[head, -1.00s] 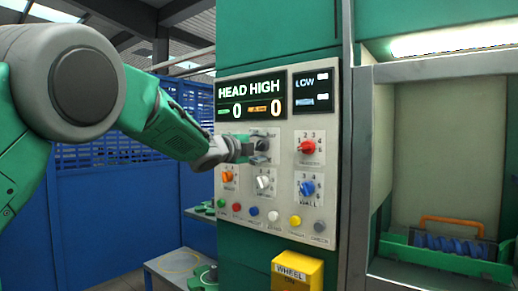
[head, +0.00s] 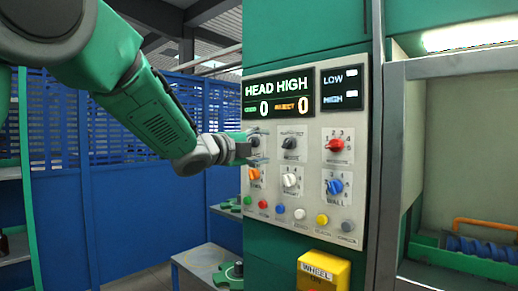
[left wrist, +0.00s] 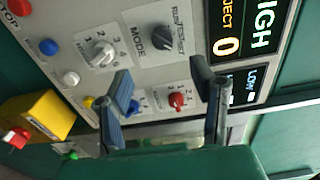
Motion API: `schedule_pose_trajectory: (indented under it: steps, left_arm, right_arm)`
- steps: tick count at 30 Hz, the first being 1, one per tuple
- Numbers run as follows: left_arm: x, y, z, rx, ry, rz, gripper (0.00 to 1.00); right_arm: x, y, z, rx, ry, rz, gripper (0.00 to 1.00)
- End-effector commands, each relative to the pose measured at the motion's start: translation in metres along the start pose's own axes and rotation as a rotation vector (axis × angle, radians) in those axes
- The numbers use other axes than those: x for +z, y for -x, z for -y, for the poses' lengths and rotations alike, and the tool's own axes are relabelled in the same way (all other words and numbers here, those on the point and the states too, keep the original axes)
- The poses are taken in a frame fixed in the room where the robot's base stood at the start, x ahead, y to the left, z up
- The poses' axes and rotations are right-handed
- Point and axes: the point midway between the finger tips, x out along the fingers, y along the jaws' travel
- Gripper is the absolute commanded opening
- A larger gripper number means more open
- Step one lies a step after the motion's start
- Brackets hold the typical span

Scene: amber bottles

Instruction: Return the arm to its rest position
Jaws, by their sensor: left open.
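My left arm comes in from the upper left in the head view. Its gripper (head: 252,148) is in front of the left part of the grey control panel (head: 348,215). In the left wrist view the two fingers of this gripper (left wrist: 166,98) are spread apart with nothing between them. The black mode knob (left wrist: 161,38) shows beyond them, and the same knob (head: 290,143) shows in the head view, to the right of the gripper. The gripper partly covers the panel's left knobs in the head view. My right gripper is not in view.
The panel carries a red knob (head: 336,144), a blue knob (head: 335,186), a white knob (head: 290,180), an orange knob (head: 254,174) and several buttons. A yellow wheel box (head: 323,270) sits below. A blue wall (head: 120,215) stands behind my arm.

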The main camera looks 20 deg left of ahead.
Motion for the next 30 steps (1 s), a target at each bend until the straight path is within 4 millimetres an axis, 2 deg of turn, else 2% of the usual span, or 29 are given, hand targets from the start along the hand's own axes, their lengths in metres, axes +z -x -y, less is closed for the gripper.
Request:
schedule_pose_trajectory:
  steps: [6,18,21,23,26,29,30]
  left_arm:
    - [0.000,0.012,-0.001,0.001,0.001,0.000,0.50]
    - [0.000,0.012,-0.001,0.000,0.001,-0.001,0.50]
    - [0.000,0.011,-0.010,0.012,0.018,0.002,0.50]
    - [0.001,0.010,-0.027,0.033,0.051,0.008,0.50]
    - [0.001,0.008,-0.080,0.098,0.160,0.031,0.50]
    - [0.000,0.012,-0.154,0.189,0.315,0.074,0.50]
    - [-0.002,0.016,-0.185,0.228,0.381,0.098,0.50]
  right_arm:
    - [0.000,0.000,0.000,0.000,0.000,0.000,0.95]
    - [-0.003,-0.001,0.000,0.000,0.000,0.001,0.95]
    - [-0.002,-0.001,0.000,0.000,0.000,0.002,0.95]
    - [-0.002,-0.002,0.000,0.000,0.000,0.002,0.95]
    - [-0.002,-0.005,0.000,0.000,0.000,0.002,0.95]
    - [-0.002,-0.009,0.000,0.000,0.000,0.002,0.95]
    - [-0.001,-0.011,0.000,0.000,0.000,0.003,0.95]
